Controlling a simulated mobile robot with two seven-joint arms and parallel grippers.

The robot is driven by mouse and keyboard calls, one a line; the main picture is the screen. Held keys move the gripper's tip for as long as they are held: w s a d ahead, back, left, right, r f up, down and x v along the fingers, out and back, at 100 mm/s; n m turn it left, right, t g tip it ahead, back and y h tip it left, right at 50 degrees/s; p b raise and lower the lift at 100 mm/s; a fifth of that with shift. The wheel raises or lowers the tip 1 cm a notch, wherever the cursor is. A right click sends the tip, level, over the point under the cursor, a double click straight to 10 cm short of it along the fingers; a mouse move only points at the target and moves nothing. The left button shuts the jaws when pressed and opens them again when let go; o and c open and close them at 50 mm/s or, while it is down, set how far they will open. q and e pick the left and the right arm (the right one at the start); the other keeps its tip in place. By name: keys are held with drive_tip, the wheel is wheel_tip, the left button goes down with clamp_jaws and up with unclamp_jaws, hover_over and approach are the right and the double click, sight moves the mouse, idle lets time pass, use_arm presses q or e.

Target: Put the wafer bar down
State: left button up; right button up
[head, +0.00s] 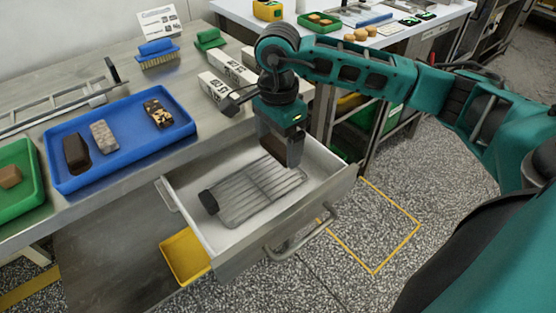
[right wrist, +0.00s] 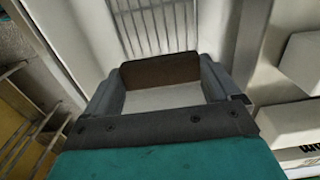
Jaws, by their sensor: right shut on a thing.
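My right gripper (head: 284,153) hangs over the open drawer, above the far right end of the wire mesh (head: 262,188). It is shut on a brown bar, the wafer bar (right wrist: 160,70), which sits between the two fingers in the right wrist view. The gripper (right wrist: 162,90) hides most of the bar in the head view. The mesh lies flat in the drawer with a dark block or handle (head: 208,202) at its near left end. I cannot tell whether the bar touches the mesh. My left gripper is not in view.
The open drawer (head: 222,240) has raised walls and a front handle. A blue tray (head: 120,165) with several bars stands on the steel counter, beside a green tray (head: 30,200). White boxes (head: 228,70) stand behind the drawer. A yellow bin (head: 185,255) is below.

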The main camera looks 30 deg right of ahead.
sight(278, 171)
wheel_tip(278, 171, down, 5)
drive_tip(key=shift+r+b, duration=0.15)
drive_tip(key=shift+b, duration=0.15)
drive_tip(key=shift+f, duration=0.25)
drive_tip(key=shift+f, duration=0.2)
drive_tip(key=o, duration=0.5)
drive_tip(key=shift+r, duration=0.1)
